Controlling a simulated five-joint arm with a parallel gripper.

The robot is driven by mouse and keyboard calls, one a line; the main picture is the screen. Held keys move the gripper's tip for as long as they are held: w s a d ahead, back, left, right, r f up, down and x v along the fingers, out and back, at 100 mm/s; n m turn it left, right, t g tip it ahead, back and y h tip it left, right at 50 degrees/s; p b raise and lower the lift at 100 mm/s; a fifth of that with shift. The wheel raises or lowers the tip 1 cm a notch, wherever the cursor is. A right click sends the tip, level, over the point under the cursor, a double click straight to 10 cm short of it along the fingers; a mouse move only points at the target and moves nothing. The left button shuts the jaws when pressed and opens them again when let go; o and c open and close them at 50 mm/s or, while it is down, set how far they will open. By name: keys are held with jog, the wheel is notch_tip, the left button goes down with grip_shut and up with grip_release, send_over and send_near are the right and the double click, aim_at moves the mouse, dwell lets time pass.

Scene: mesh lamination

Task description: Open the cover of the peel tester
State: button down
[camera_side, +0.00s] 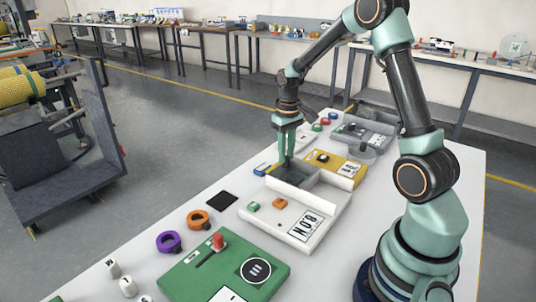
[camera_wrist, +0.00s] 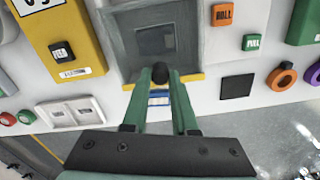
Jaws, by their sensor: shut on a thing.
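The grey unit that I take for the peel tester (camera_side: 296,176) sits mid-table between a white box and a yellow box. In the wrist view its grey frame (camera_wrist: 128,37) surrounds a darker panel (camera_wrist: 157,40), with a yellow strip along the near edge. A small black knob (camera_wrist: 160,70) stands at that edge. My gripper (camera_side: 286,165) points down at the unit's left edge in the side view. In the wrist view my gripper's (camera_wrist: 160,76) green fingers converge and are shut on the black knob. I cannot tell how far the cover is raised.
The white box (camera_side: 262,222) has an orange button (camera_wrist: 222,15) and a green button (camera_wrist: 251,42). The yellow box (camera_side: 343,162) stands behind the grey unit. A black square (camera_side: 222,200), a purple ring (camera_side: 169,242) and an orange ring (camera_side: 197,219) lie nearby. A green box (camera_side: 200,280) stands in front.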

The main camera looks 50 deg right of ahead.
jog(key=s, duration=1)
jog(key=c, duration=0.7)
grip_release()
jog(key=shift+r, duration=0.15)
notch_tip(320, 180, up, 12)
